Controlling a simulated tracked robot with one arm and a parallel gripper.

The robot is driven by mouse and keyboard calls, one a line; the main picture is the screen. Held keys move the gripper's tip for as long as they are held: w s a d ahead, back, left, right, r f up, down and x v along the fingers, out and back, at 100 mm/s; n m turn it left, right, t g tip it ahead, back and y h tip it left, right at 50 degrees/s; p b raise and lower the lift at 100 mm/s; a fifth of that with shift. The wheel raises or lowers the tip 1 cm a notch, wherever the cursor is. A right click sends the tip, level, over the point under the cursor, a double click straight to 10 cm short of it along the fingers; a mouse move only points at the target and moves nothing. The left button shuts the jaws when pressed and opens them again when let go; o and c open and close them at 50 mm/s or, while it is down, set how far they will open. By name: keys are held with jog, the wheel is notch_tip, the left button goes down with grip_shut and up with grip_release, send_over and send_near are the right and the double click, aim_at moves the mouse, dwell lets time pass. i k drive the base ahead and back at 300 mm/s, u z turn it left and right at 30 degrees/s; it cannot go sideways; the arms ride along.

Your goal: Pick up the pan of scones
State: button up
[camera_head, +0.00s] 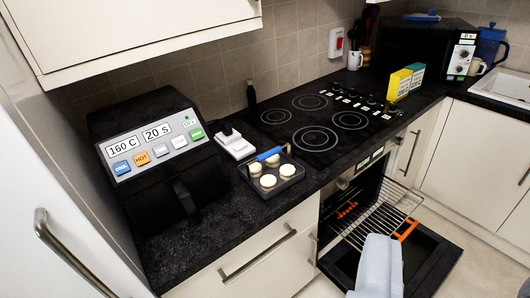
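The pan (291,180) is a small dark square tray with a blue handle (268,154). It holds several pale round scones (268,181) and rests on the black counter, between the black appliance and the hob. A pale grey-blue part, which looks like my gripper (378,265), shows at the bottom edge, in front of the open oven. It is apart from the pan, lower and to the right. Its fingers cannot be made out, and nothing is seen held in it.
A black appliance (150,175) with a control panel stands left of the pan. A white device (236,143) sits behind it. The oven door (420,270) hangs open with a rack (372,217) pulled out. Wall cupboards (140,30) overhang the counter.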

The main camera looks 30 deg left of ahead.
aim_at(271, 172)
jog(key=u, duration=0.1)
jog(key=i, duration=1.2)
jog(key=u, duration=0.15)
